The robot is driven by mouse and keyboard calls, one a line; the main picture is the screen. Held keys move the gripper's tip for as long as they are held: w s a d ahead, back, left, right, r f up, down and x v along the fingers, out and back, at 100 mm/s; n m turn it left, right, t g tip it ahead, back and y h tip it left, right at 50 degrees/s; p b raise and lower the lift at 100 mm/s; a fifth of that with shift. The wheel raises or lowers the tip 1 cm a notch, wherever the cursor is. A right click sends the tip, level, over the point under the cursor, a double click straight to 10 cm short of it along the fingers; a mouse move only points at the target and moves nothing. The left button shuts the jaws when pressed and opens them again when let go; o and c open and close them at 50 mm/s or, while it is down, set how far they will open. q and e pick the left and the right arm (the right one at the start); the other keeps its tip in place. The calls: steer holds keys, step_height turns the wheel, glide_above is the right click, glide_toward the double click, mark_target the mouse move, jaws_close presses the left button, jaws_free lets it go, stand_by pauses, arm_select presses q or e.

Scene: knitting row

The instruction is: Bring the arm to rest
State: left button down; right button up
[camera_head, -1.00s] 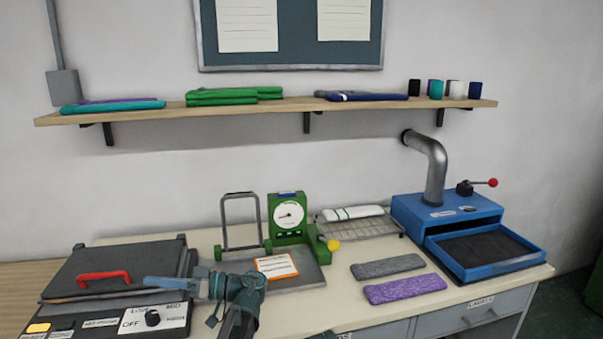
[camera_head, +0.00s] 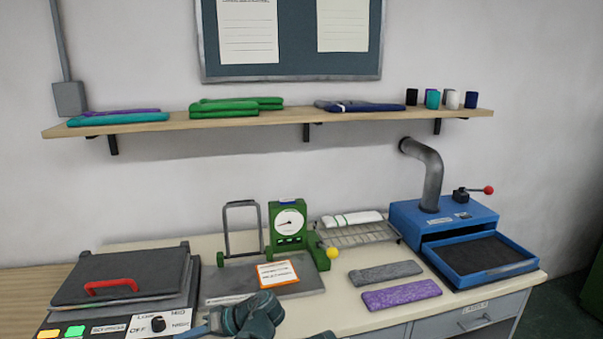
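One arm of mine, apparently the right, is at the bottom edge (camera_head: 258,318). Its gripper (camera_head: 192,332) points left, low in front of the grey press with the red handle (camera_head: 110,285). The frame edge cuts off part of it, so its opening cannot be made out. No held thing shows. The press lid is down. Its front panel has a dark dial (camera_head: 158,325), a yellow light (camera_head: 47,334) and a green light (camera_head: 75,331). My other gripper is not in view.
A green gauge device (camera_head: 289,224), an orange-edged card (camera_head: 278,273), a wire rack (camera_head: 355,234) and grey (camera_head: 385,273) and purple (camera_head: 401,294) knitted strips lie on the bench. A blue machine with open tray (camera_head: 480,262) stands right. A shelf (camera_head: 290,118) holds folded knits and several cups.

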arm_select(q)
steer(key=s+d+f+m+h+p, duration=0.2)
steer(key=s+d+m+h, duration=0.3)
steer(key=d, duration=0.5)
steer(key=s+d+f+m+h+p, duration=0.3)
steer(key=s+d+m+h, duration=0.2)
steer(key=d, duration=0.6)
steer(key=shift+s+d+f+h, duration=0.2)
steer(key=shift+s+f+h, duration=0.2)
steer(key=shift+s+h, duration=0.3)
